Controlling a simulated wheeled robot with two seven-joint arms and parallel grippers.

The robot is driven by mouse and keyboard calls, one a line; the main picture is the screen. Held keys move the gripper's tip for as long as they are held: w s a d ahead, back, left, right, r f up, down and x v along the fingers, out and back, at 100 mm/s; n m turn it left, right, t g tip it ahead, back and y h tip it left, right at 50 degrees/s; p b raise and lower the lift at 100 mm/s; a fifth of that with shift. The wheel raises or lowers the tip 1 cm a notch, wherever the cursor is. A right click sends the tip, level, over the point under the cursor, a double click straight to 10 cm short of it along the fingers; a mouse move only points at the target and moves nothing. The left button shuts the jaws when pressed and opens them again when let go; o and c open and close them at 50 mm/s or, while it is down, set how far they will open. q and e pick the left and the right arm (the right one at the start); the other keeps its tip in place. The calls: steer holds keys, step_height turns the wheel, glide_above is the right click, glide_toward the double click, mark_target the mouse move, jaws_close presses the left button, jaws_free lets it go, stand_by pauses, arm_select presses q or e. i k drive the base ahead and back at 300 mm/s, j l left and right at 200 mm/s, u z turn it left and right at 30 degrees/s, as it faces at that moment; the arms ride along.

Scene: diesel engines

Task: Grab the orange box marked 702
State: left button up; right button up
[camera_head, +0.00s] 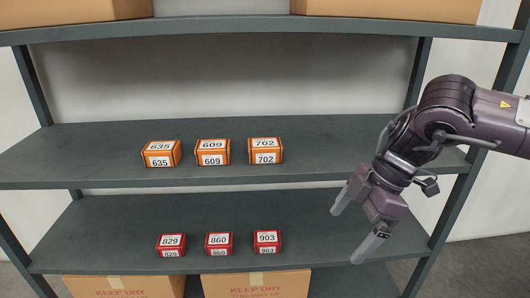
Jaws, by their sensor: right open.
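The orange box marked 702 (265,151) stands on the middle shelf (330,158), at the right end of a row of orange boxes. Its number shows on its top and front faces. My right gripper (352,232) is open and empty. It points down to the left, in front of the shelf unit, lower in the picture and to the right of the 702 box, apart from it. My left gripper is out of view.
Orange boxes marked 609 (212,152) and 635 (161,153) stand left of the 702 box. Red boxes 829 (171,245), 860 (219,244) and 903 (267,242) sit on the lower shelf (110,225). The top shelf (220,28) runs above. The middle shelf is clear right of 702.

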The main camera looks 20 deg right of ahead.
mark_target(261, 150)
steer(key=i, duration=1.5)
